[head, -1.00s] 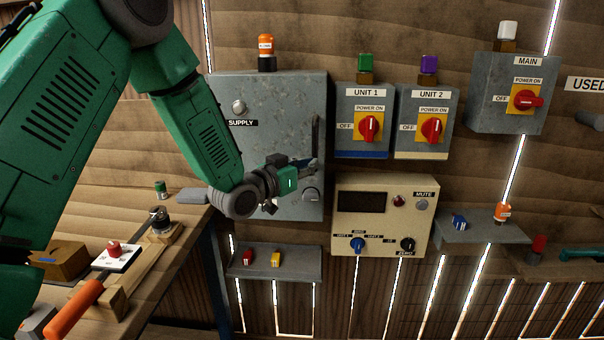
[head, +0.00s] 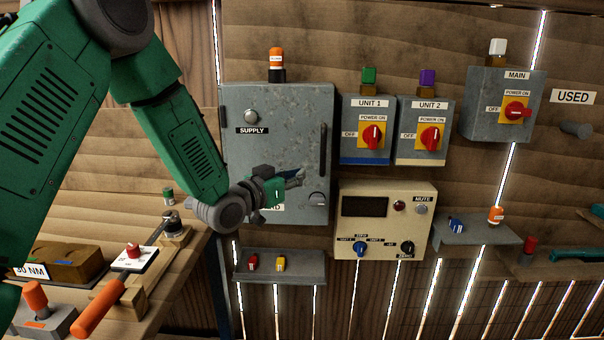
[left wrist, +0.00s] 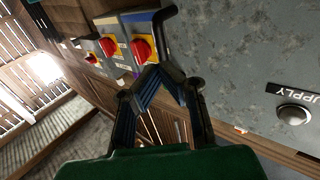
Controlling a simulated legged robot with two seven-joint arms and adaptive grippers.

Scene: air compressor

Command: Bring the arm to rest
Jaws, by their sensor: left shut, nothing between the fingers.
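My left arm reaches in from the left in the head view. My left gripper (head: 298,178) is shut and empty, in front of the lower part of the grey SUPPLY cabinet (head: 285,115). In the left wrist view the fingertips (left wrist: 158,72) meet, with nothing between them. The cabinet face (left wrist: 235,60) fills the right of that view, with its round knob (left wrist: 293,115). I cannot tell whether the gripper touches the cabinet. The gripper hides part of a label on the cabinet. My right gripper does not show.
The UNIT 1 switch (head: 372,137), UNIT 2 switch (head: 431,139) and MAIN switch (head: 515,111) are on the wall boxes. A beige control panel (head: 390,229) hangs below. A small shelf (head: 305,269) holds red and yellow pieces. A workbench with tools (head: 180,265) stands at left.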

